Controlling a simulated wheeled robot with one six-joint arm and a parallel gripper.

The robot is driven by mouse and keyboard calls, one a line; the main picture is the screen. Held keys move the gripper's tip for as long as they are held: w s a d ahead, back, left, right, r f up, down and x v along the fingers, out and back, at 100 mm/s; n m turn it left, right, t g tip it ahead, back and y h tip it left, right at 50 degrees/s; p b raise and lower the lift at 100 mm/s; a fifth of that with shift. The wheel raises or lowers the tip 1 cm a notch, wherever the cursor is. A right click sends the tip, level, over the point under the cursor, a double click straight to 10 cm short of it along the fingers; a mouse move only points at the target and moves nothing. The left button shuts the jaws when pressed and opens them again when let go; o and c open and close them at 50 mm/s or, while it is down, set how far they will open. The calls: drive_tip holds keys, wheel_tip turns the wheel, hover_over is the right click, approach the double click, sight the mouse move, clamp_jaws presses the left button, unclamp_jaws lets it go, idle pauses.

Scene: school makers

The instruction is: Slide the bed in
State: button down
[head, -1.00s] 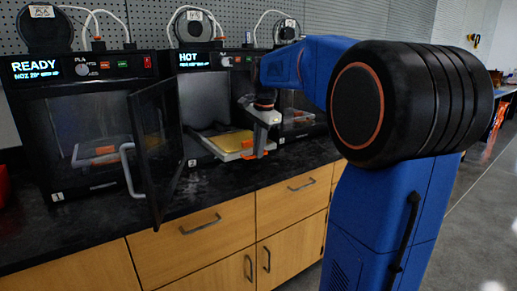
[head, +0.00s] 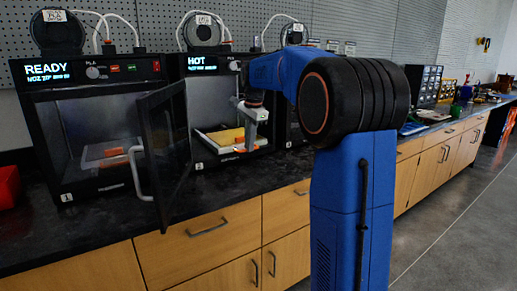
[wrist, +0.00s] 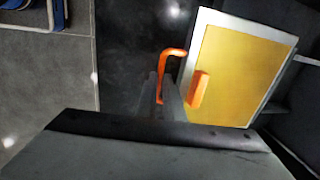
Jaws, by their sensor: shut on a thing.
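The bed is a pale tray with a yellow plate (head: 222,137), in the lower part of the printer marked HOT (head: 203,62). The wrist view shows the yellow plate (wrist: 238,72) at the upper right, with a pale border. An orange handle (wrist: 172,53) curves out at its near left side. An orange block (wrist: 199,90) sits by the same edge. My gripper (wrist: 166,96) is shut on the orange handle; the fingers partly hide the grip. In the head view my gripper (head: 251,143) reaches down at the bed's front right.
The open dark door (head: 165,150) with a pale handle stands left of the HOT printer's opening. Another printer marked READY (head: 95,140) is to its left. A red bin (head: 8,186) sits at the far left of the black counter. The counter front is bare.

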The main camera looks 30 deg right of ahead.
drive_tip(key=w, duration=0.8)
drive_tip(key=shift+a, duration=0.15)
drive_tip(key=c, duration=1.9)
unclamp_jaws()
drive_tip(key=shift+s+r, duration=0.25)
drive_tip(key=shift+r, duration=1)
drive_tip(key=shift+s+r, duration=0.2)
drive_tip(key=shift+r, duration=1)
drive_tip(key=shift+s+r, duration=0.25)
drive_tip(key=shift+r, duration=1)
